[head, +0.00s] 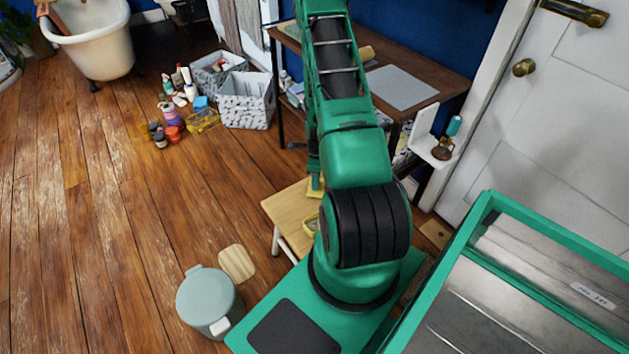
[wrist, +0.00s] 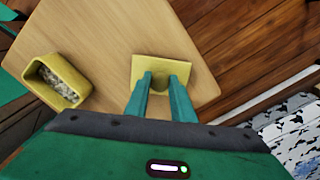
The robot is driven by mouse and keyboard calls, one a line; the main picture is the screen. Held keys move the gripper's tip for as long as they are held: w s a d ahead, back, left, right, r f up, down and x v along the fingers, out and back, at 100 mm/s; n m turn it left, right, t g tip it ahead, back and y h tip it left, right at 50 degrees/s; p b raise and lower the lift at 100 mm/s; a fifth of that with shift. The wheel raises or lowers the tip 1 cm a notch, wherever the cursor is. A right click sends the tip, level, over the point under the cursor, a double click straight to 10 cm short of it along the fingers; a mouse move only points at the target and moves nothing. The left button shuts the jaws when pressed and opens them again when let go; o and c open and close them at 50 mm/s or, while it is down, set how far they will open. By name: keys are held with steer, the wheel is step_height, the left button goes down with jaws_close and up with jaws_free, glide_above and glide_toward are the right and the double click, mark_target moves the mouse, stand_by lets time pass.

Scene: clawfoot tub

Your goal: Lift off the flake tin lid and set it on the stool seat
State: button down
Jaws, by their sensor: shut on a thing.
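The flake tin lid (wrist: 145,66) is a square yellow plate with a round knob in its middle. My gripper (wrist: 160,80) is shut on the knob, and the lid is over the pale wooden stool seat (wrist: 100,45) near one edge. I cannot tell whether the lid touches the seat. The yellow flake tin (wrist: 42,95) stands open to the left in the wrist view, with pale flakes inside. In the head view the seat (head: 284,208) and tin (head: 311,225) show beside my arm, and the lid (head: 316,188) is partly hidden.
A brown table (head: 430,75) with a grey sheet stands behind the stool. A lidded bin (head: 208,302) stands on the floor at front left. Patterned baskets (head: 247,105) and several bottles are farther back. Much of the seat around the lid is bare.

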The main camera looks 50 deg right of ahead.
steer(key=shift+f, duration=0.1)
steer(key=c, duration=1.4)
jaws_free()
steer(key=shift+c, duration=0.2)
steer(key=shift+r, duration=4)
steer(key=shift+r, duration=0.1)
step_height(320, 180, up, 11)
steer(key=shift+f, duration=0.2)
